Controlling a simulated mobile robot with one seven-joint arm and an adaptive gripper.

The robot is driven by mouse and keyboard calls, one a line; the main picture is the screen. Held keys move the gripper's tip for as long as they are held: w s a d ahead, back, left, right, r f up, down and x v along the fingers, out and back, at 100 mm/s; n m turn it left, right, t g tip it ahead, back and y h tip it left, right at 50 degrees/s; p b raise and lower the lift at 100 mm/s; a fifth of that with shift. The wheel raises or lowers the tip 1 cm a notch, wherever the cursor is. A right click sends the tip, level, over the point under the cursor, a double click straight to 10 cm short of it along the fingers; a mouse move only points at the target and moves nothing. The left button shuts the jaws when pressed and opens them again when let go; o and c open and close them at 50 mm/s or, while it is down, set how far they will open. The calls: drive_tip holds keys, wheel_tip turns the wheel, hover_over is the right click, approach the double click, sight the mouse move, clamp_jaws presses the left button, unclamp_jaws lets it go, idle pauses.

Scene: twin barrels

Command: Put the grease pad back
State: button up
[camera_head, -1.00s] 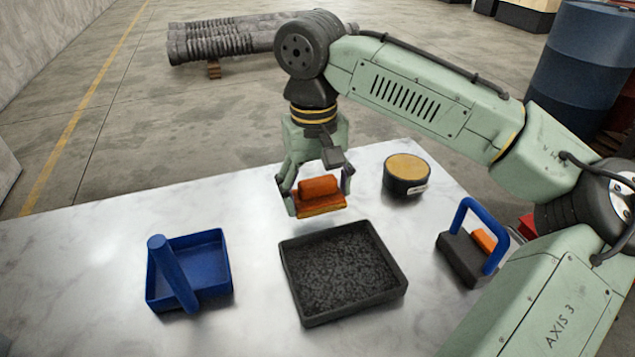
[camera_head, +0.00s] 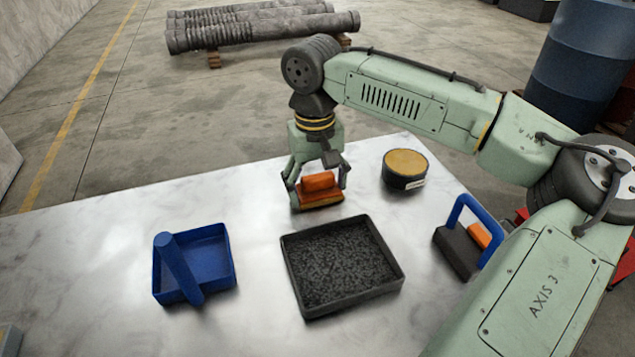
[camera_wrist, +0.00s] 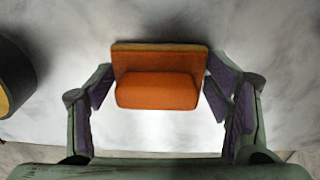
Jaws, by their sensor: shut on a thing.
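The orange block with a rounded grip on a flat base, which I take to be the grease pad (camera_head: 320,183), is held by my gripper (camera_head: 318,186). It is low over the metal table (camera_head: 75,270), just behind the black tray. I cannot tell whether its underside touches the table. In the wrist view the pad (camera_wrist: 158,92) sits level between the purple-lined fingers of my gripper (camera_wrist: 160,90), which close on the ends of its base. The contact itself is hard to see.
The black tray (camera_head: 292,285) has a speckled dark floor. A round dark tin with a yellow top (camera_head: 405,163) stands behind right. A blue tray (camera_head: 220,280) with a leaning blue cylinder is at left. A dark block with a blue handle (camera_head: 463,212) is at right. Bare table lies between them.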

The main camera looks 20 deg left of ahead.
sight(316, 178)
drive_tip(key=o, duration=1.2)
wheel_tip(316, 178, up, 12)
drive_tip(key=shift+a+r+b, duration=0.15)
drive_tip(key=shift+b, duration=0.3)
drive_tip(key=shift+s, duration=0.1)
